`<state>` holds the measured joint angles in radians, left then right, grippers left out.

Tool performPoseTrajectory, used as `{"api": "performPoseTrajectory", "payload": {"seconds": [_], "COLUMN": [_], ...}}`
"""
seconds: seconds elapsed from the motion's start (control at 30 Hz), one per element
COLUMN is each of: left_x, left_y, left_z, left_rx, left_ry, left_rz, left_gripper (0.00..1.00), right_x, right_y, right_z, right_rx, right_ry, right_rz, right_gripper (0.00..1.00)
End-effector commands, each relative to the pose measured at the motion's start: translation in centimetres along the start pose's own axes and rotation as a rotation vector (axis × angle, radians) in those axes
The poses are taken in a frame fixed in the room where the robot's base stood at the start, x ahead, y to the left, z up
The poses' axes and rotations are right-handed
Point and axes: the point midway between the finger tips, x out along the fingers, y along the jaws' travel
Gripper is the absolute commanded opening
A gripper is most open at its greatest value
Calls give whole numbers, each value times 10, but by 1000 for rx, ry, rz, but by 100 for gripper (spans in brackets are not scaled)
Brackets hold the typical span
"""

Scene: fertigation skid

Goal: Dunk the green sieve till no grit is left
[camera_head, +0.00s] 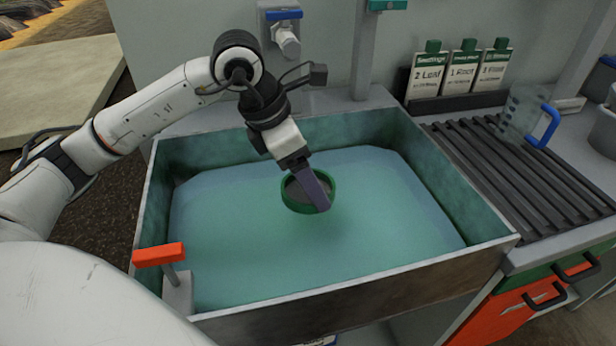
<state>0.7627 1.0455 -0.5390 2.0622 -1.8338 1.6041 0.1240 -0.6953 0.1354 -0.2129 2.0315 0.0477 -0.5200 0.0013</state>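The green sieve (291,204) is a round green ring with a grey-brown inside, sitting at about the water surface in the middle of the water-filled trough (330,306). Whether the grey-brown inside is grit or mesh I cannot tell. My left gripper (318,198) reaches down over the sieve from above, its fingers together at the sieve's near right rim and seemingly pinching it. The fingers cover part of the ring and its inside. My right gripper is out of view.
An orange-handled lever (159,254) stands at the trough's front left corner. A blue-topped tap (285,35) is on the back wall. Right of the trough lie a slatted drain rack (520,175), a clear blue-handled jug (524,115) and several labelled packets (462,70). Open water surrounds the sieve.

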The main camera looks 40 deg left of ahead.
Motion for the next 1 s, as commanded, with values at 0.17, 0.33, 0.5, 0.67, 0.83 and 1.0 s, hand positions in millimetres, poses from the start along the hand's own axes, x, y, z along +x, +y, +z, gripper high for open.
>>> {"api": "performPoseTrajectory", "payload": {"seconds": [0.17,0.33,0.5,0.67,0.83,1.0], "left_x": [-17,-29,-42,-54,-66,-77], "left_y": [0,0,0,0,0,0], "left_z": [7,12,17,22,28,32], "left_rx": [-1,-1,-1,-1,0,0], "left_ry": [1,0,0,0,0,1], "left_rz": [1,1,1,0,1,1], "left_gripper": [55,55,55,55,55,55], "right_x": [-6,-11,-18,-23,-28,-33], "right_y": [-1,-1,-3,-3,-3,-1], "right_z": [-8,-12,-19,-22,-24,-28], "right_rx": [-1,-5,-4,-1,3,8], "right_ry": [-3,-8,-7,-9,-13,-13], "right_rz": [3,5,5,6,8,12], "right_gripper": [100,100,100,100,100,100]}}
